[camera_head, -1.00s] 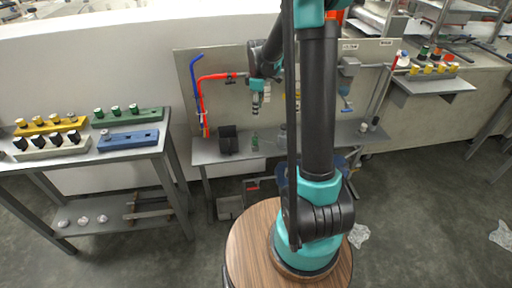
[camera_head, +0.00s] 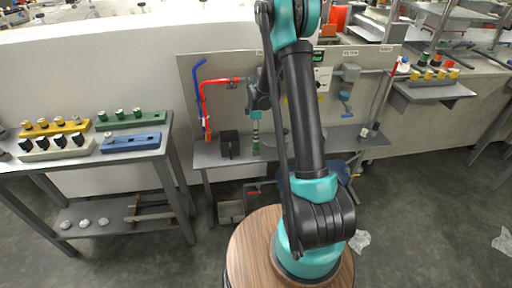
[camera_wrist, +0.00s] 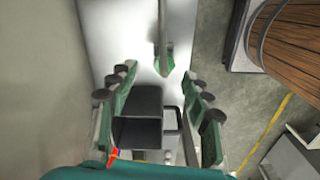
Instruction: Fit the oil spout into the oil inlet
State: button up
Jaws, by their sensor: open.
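My gripper (camera_head: 255,128) hangs pointing down over the bench at the back panel. In the wrist view its two green fingers with black joints (camera_wrist: 162,80) are apart, with nothing held between their tips. A small grey and green piece (camera_wrist: 164,58), perhaps the oil spout, lies just beyond the fingertips in the wrist view. It also shows as a small green piece (camera_head: 256,149) below the gripper in the head view. I cannot tell for sure which part is the oil inlet.
A black open box (camera_head: 229,143) stands on the bench (camera_head: 205,158), left of my gripper. Red (camera_head: 212,83) and blue (camera_head: 196,78) pipes run up the panel. A grey fixture (camera_head: 348,73) is at right. A side table (camera_head: 85,158) holds coloured blocks.

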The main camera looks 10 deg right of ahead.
aim_at(256, 148)
jog(key=shift+s+f, duration=0.15)
jog(key=shift+f, duration=1.45)
jog(key=shift+s+f, duration=0.15)
jog(key=shift+f, duration=1.4)
jog(key=shift+c, duration=0.4)
grip_shut()
jog(key=shift+r, duration=0.1)
